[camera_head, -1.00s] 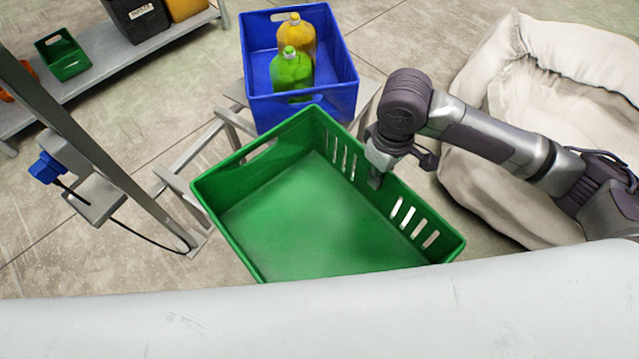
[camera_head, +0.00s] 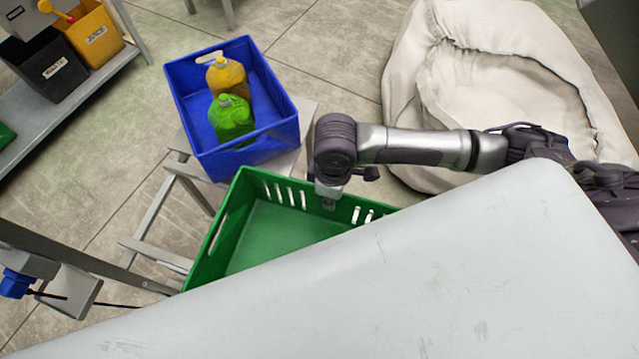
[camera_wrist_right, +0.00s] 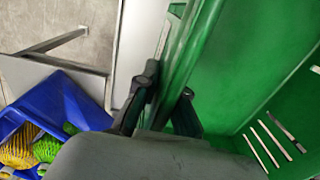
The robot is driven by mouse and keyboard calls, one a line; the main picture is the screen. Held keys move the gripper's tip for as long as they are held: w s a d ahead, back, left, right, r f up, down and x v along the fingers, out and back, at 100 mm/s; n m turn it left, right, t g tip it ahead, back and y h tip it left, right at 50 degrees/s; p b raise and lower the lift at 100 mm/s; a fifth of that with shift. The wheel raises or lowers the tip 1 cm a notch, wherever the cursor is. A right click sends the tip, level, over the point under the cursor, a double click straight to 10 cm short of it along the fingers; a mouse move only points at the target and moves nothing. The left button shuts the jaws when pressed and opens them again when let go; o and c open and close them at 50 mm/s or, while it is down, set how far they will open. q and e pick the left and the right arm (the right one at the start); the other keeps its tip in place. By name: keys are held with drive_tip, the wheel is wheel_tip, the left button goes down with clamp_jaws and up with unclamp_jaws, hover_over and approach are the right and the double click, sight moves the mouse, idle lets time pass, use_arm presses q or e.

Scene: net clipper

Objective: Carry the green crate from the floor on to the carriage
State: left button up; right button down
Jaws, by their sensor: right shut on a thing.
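The green crate (camera_head: 285,235) is an open box with slotted walls, in the lower middle of the head view. Its near part is hidden. My right gripper (camera_head: 328,204) is shut on the crate's far wall, pointing down. In the right wrist view, the gripper (camera_wrist_right: 163,106) has one finger on each side of the green crate's rim (camera_wrist_right: 195,45). The crate looks empty where its inside shows. I cannot tell its height above the floor, nor surely which grey structure is the carriage. My left gripper is not in view.
A blue crate (camera_head: 245,150) with an orange and a green bottle stands on a grey metal stand (camera_head: 190,195) beyond the green crate. A pale beanbag (camera_head: 440,90) lies behind my right arm. A shelf (camera_head: 50,112) with bins is at the upper left.

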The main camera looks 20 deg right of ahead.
drive_tip(key=w+a+f+b, duration=0.1)
drive_tip(key=w+f, duration=0.9)
drive_tip(key=shift+w+a+b, duration=0.25)
drive_tip(key=shift+a+b, duration=0.05)
drive_tip(key=shift+b, duration=0.1)
drive_tip(key=shift+f, duration=0.1)
drive_tip(key=c, duration=1.7)
unclamp_jaws()
drive_tip(key=shift+d+f, duration=0.1)
drive_tip(key=shift+f, duration=0.1)
drive_tip(key=o, duration=0.4)
wheel_tip(320, 180, up, 12)
drive_tip(key=shift+w+d+r+p, duration=0.1)
drive_tip(key=shift+r+p, duration=0.1)
drive_tip(key=shift+p, duration=0.35)
